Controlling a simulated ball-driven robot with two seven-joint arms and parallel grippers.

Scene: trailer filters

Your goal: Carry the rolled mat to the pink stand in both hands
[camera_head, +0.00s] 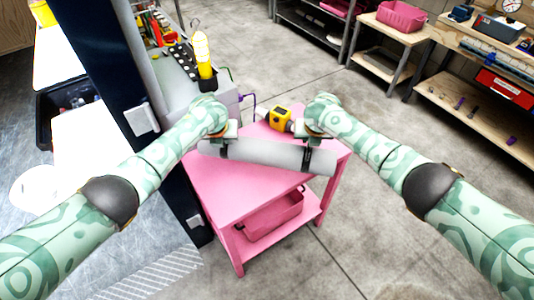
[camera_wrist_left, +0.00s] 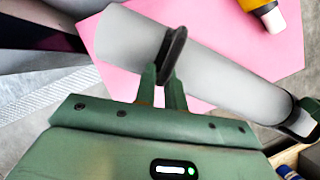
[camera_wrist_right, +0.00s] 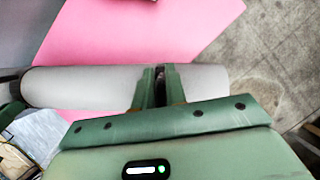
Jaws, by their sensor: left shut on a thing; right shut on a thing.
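The rolled mat (camera_head: 265,154) is a long grey roll with dark straps. It lies crosswise over the pink stand (camera_head: 222,186), nearly level. I cannot tell whether it touches the top or hangs just above it. My left gripper (camera_head: 219,141) is shut on the mat near its left end, at a dark strap; the mat also shows in the left wrist view (camera_wrist_left: 215,68). My right gripper (camera_head: 313,142) is shut on the mat near its right end, as the right wrist view (camera_wrist_right: 90,88) also shows. The fingertips are partly hidden in the head view.
A yellow tool (camera_head: 279,118) sits on the stand's top behind the mat. A pink bin (camera_head: 270,219) is on its lower shelf. A grey cabinet with a yellow bottle (camera_head: 202,55) stands at the left. Wooden benches (camera_head: 470,104) are at the right; open floor lies between.

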